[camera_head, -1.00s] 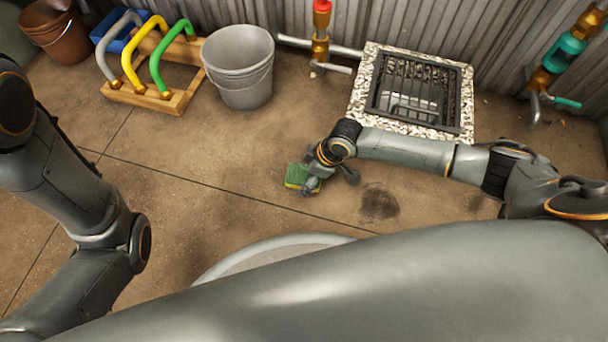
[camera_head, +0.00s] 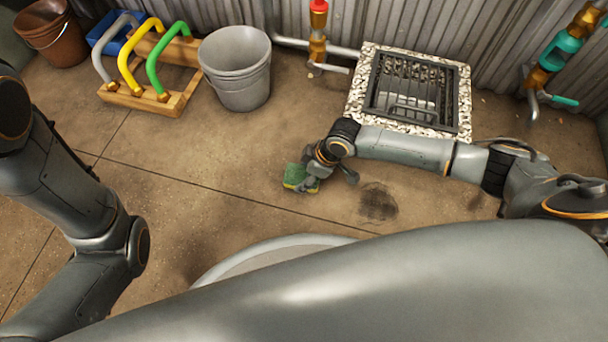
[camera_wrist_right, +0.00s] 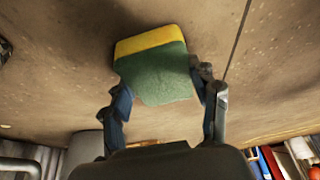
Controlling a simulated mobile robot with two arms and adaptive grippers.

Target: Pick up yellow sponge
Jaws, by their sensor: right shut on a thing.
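The sponge (camera_head: 297,178) is green on one face with yellow on the other side, and it sits at the middle of the head view. My right gripper (camera_head: 317,180) is at its right side, shut on it. In the right wrist view the sponge (camera_wrist_right: 155,70) lies between the two fingers of my right gripper (camera_wrist_right: 162,95), which touch its sides. I cannot tell whether the sponge is clear of the floor. My left arm shows at the left of the head view, but its gripper is out of frame.
A grey bucket (camera_head: 237,75) and a wooden rack (camera_head: 150,98) with coloured pipe handles stand upper left. A brown bucket (camera_head: 48,33) is in the far corner. A grated drain (camera_head: 354,105) with a gravel border lies beyond my right arm. The floor (camera_head: 190,180) left of the sponge is clear.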

